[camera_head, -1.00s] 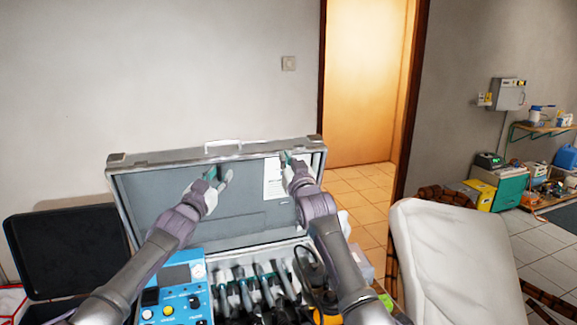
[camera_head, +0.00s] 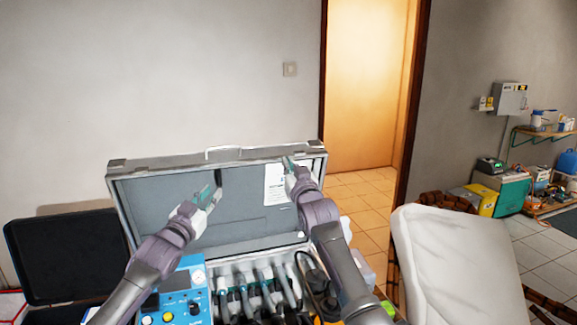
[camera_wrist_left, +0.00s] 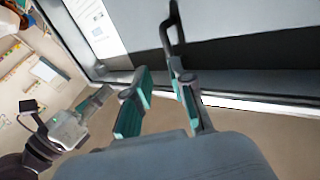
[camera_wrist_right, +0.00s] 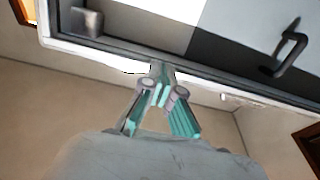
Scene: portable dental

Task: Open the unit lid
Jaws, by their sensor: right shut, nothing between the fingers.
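The unit lid (camera_head: 150,200) is the grey case lid. It stands raised at the back of the case, its inner side facing me, with a handle (camera_head: 238,153) on its top edge and a white label (camera_head: 276,186) inside. My left gripper (camera_head: 208,196) is in front of the lid's inner side, below its top edge. In the left wrist view its fingers (camera_wrist_left: 158,85) are apart and empty. My right gripper (camera_head: 290,164) is at the lid's upper right. In the right wrist view its fingers (camera_wrist_right: 160,84) are together by the rim; contact is unclear.
The open case holds a blue control panel (camera_head: 176,292) and several handpieces (camera_head: 262,284). A black open case (camera_head: 62,255) stands at the left, and a white chair (camera_head: 455,265) at the right. The wall is behind the lid.

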